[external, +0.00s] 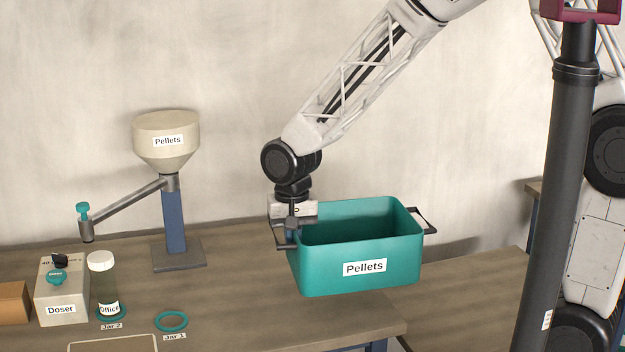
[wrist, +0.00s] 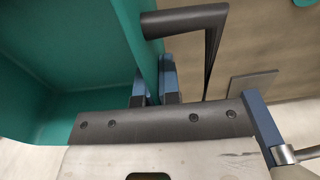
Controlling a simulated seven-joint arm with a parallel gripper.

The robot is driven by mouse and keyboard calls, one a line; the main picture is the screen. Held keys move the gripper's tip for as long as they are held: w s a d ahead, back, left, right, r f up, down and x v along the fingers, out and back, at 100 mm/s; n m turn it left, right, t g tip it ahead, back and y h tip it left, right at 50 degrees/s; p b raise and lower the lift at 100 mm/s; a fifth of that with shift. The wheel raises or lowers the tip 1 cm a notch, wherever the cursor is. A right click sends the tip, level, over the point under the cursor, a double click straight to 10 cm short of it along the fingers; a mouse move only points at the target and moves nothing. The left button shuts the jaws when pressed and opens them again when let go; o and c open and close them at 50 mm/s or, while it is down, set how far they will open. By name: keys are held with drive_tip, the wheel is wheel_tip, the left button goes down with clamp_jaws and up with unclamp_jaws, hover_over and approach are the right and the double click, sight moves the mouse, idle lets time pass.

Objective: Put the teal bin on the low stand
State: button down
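The teal bin (external: 330,268) has a "Pellets" label on its front and a dark handle at each end. It is upright, above the right end of the wooden workbench; I cannot tell whether its base touches the top. My gripper (external: 291,228) is at the bin's left end, pointing down. In the wrist view my gripper (wrist: 155,88) has one blue finger inside and one outside the bin's wall (wrist: 140,35), closed on it. The bin's inside looks empty where it shows. A lower wooden surface (external: 465,285) at the right may be the low stand.
A hopper (external: 166,140) labelled "Pellets" stands on a blue post left of the bin, its spout arm reaching left. A Doser box (external: 61,300), a jar (external: 103,280) and a teal ring (external: 171,321) are at the front left. A dark column (external: 555,190) blocks part of the right.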

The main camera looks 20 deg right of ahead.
sight(340, 213)
drive_tip(key=w+d+m, duration=0.1)
drive_tip(key=w+d, duration=0.1)
drive_tip(key=d, duration=0.2)
drive_tip(key=w+d+m, duration=0.1)
drive_tip(key=w+d, duration=0.2)
drive_tip(key=d, duration=0.2)
drive_tip(key=w+d+m, duration=0.1)
drive_tip(key=w+d, duration=0.2)
drive_tip(key=d, duration=0.1)
drive_tip(key=shift+d, duration=0.2)
drive_tip(key=w+d+m, duration=0.2)
drive_tip(key=d+m, duration=0.8)
drive_tip(key=d, duration=3.4)
wheel_tip(340, 213, down, 23)
drive_tip(key=shift+w+a+n, duration=0.15)
drive_tip(key=shift+a+n, duration=0.15)
drive_tip(key=shift+a, duration=0.1)
drive_tip(key=shift+r, duration=0.1)
drive_tip(key=w+d, duration=0.2)
drive_tip(key=w, duration=0.5)
drive_tip(key=w+d+f, duration=0.1)
drive_tip(key=w+d, duration=0.2)
drive_tip(key=w, duration=0.5)
drive_tip(key=shift+w+f, duration=0.15)
drive_tip(key=shift+f, duration=0.1)
